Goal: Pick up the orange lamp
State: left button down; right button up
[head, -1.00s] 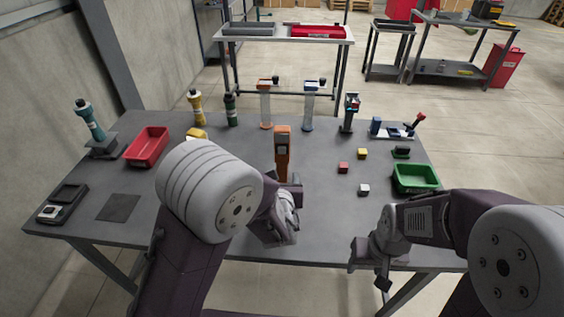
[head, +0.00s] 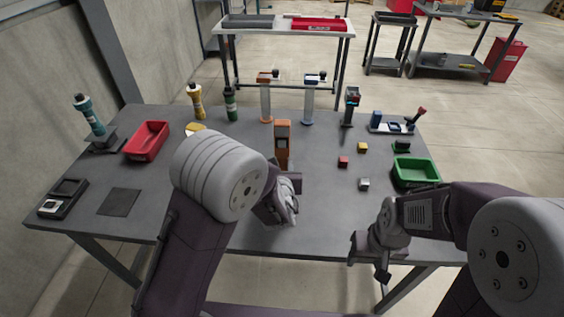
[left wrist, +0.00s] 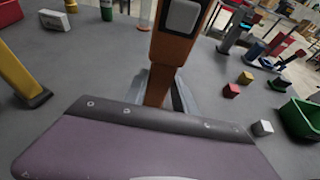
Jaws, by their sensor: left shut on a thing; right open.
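The orange lamp (head: 282,136) stands upright near the middle of the table, with a grey panel on its upper part. In the left wrist view the lamp (left wrist: 172,48) rises straight ahead, close to the camera. My left gripper (head: 286,178) is at the lamp's lower part, shut on it. In the left wrist view its grey fingers (left wrist: 160,95) show on both sides of the lamp's lower body. The lamp's foot is hidden behind my gripper, so I cannot tell whether it touches the table. My right gripper (head: 382,272) is open and empty at the table's front edge.
Small red (head: 343,162), yellow (head: 362,147) and grey (head: 363,184) cubes lie right of the lamp, near a green bin (head: 417,183). A red bin (head: 147,141) is at the left. Clear stands (head: 265,102) and bottles line the back. The table's front middle is clear.

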aim_at(282, 138)
pick_arm(q)
jog(key=shift+r, duration=0.5)
jog(key=r, duration=0.1)
jog(key=d+r, duration=0.1)
jog(key=r+p, duration=0.1)
jog(key=r, duration=0.1)
jog(key=shift+s+d, duration=0.15)
jog(key=shift+s, duration=0.1)
jog(key=s+d+r+p, duration=0.2)
jog(key=s+d+r, duration=0.2)
jog(key=d, duration=0.5)
notch_tip(282, 138, up, 2)
jog(key=shift+s+d, duration=0.15)
jog(key=shift+s, duration=0.15)
jog(key=shift+w+a+b, duration=0.85)
jog(key=shift+a, duration=0.9)
jog(key=shift+w+a+b, duration=0.8)
jog(key=shift+a, duration=1)
jog(key=shift+w+a+b, duration=0.85)
jog(key=shift+a, duration=0.9)
